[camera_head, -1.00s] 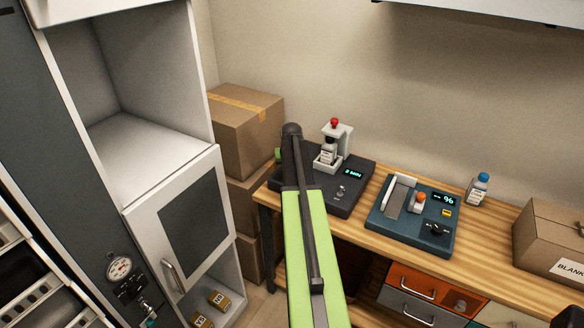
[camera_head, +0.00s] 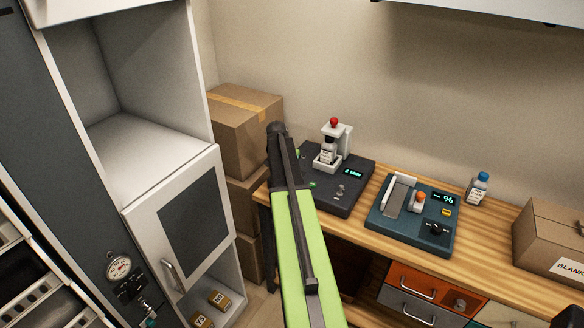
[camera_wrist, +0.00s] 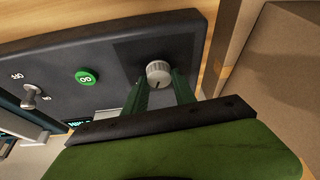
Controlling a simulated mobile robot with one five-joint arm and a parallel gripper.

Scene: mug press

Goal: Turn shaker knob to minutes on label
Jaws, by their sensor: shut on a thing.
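The shaker (camera_head: 345,204) is a dark box on the left end of the bench. A small bottle with a white label (camera_head: 327,157) stands in its white holder; the label's text is too small to read. The shaker's display (camera_head: 354,174) is lit green, but I cannot read its digits. In the wrist view, the pale ribbed knob (camera_wrist: 158,71) has a dark pointer mark. My gripper (camera_wrist: 160,84) is shut on the knob, with a green finger on each side. My arm hides the knob in the head view.
The wrist view shows a green GO button (camera_wrist: 87,77) and an ON/OFF toggle switch (camera_wrist: 33,94) beside the knob. A teal device with a % display (camera_head: 412,233) stands to the right. Cardboard boxes (camera_head: 240,140) are stacked behind left; an open cabinet door (camera_head: 180,225) is further left.

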